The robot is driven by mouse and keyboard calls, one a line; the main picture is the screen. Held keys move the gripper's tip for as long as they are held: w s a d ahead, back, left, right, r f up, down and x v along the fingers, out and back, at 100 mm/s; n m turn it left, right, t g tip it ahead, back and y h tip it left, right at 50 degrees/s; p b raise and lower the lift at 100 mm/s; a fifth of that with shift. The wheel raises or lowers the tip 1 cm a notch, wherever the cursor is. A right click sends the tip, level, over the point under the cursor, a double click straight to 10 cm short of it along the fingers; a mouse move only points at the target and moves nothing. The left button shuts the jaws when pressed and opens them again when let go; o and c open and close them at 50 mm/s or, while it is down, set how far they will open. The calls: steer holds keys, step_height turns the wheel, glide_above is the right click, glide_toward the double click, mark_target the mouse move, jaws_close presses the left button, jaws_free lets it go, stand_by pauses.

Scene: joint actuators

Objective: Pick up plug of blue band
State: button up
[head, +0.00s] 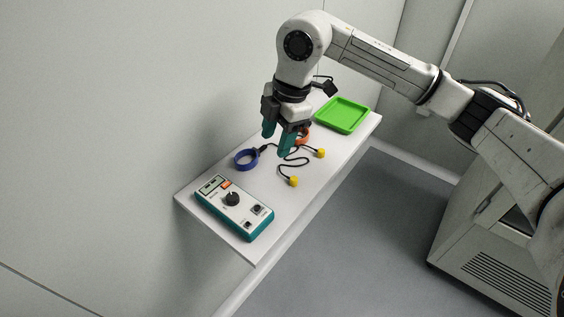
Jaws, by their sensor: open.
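A blue band (246,160) lies on the white shelf, left of my gripper. A small dark plug (263,149) sits at the band's right side, on a black cable that runs to the right under my gripper. Two yellow ends (293,181) of black cables lie near the shelf's front edge. My gripper (276,142) points down above the shelf with its two teal fingers apart and nothing seen between them. It is right of the dark plug, and its height above the shelf is hard to tell. The fingers hide part of an orange band (304,135) behind them.
A white and teal meter box (234,207) with a black knob stands at the shelf's near left end. A green tray (342,114) lies empty at the far right end. A wall runs along the shelf's back. The shelf's front edge drops to the floor.

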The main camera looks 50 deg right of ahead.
steer(key=s+d+f+m+g+h, duration=0.1)
steer(key=s+d+f+g, duration=0.1)
steer(key=s+d, duration=0.2)
glide_above(295, 177)
steer(key=s, duration=0.1)
steer(key=shift+h, duration=0.3)
steer(key=f, duration=0.4)
steer(key=shift+s+d+f+p, duration=0.1)
steer(key=shift+d+f+p, duration=0.1)
steer(key=shift+f+p, duration=0.15)
steer(key=shift+w+a+f+p, duration=0.15)
steer(key=shift+f+p, duration=0.15)
steer(key=shift+f, duration=0.8)
steer(key=shift+w+f+p, duration=0.15)
steer(key=shift+f+p, duration=0.1)
steer(key=shift+f, duration=0.8)
steer(key=shift+w+a+f+p, duration=0.15)
steer(key=shift+f+p, duration=0.15)
steer(key=shift+f, duration=0.8)
steer(key=shift+c, duration=0.2)
jaws_close()
steer(key=shift+r, duration=0.1)
